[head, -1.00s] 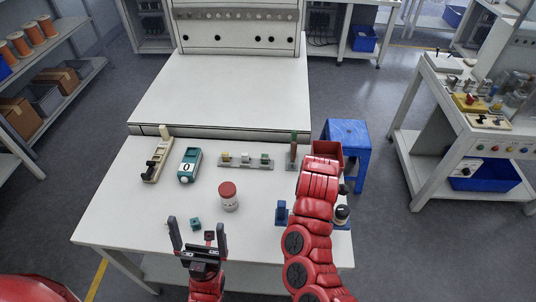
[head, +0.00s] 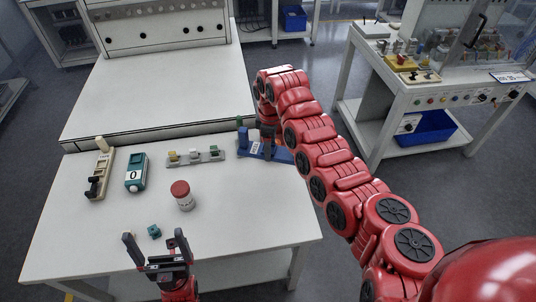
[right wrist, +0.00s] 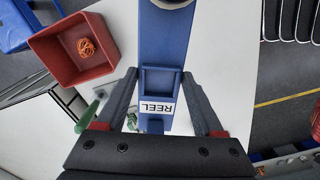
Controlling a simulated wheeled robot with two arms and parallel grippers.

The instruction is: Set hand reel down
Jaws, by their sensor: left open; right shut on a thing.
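The hand reel is a long blue plate (head: 243,140) with an upright blue post, at the right back part of the table in the head view. In the right wrist view the reel (right wrist: 156,55) carries a white label reading REEL and runs between my fingers. My right gripper (head: 267,140) is shut on it; the arm hides its right end in the head view. I cannot tell whether the reel touches the table.
A red bin (right wrist: 70,55) with an orange coil lies left of the reel in the right wrist view. A connector strip (head: 195,156), a teal meter (head: 136,174), a switch block (head: 99,175) and a red-capped jar (head: 183,196) stand on the table. The front right tabletop is clear.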

